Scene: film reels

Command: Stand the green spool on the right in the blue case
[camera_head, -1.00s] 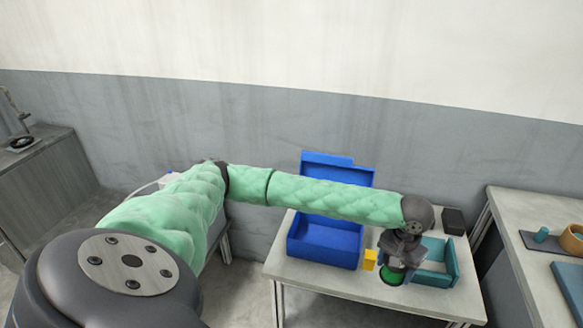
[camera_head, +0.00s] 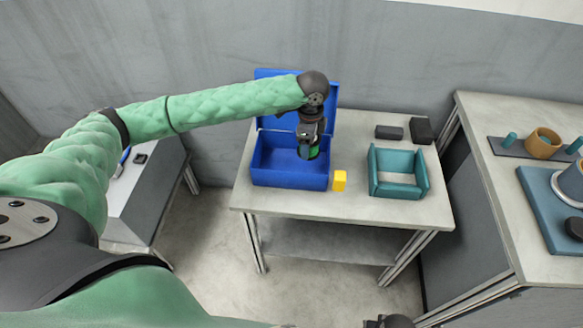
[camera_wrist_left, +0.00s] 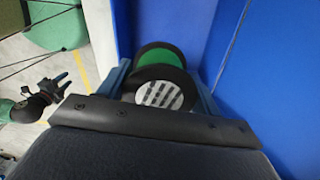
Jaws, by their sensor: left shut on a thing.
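The blue case (camera_head: 290,181) stands open on the table with its lid raised at the back. My left gripper (camera_head: 308,154) is over the right part of the case, pointing down, and is shut on the green spool (camera_head: 314,153). In the left wrist view the spool (camera_wrist_left: 165,52) shows a green face with black rims, between the fingers and close to blue case walls. I cannot tell whether the spool touches the case floor. My right gripper (camera_head: 388,322) is at the bottom edge of the head view, mostly cut off.
A yellow block (camera_head: 339,181) stands just right of the case. A teal open-topped box (camera_head: 397,193) is further right, with dark blocks (camera_head: 421,130) behind it. A side table (camera_head: 540,220) on the right holds an orange ring and other parts.

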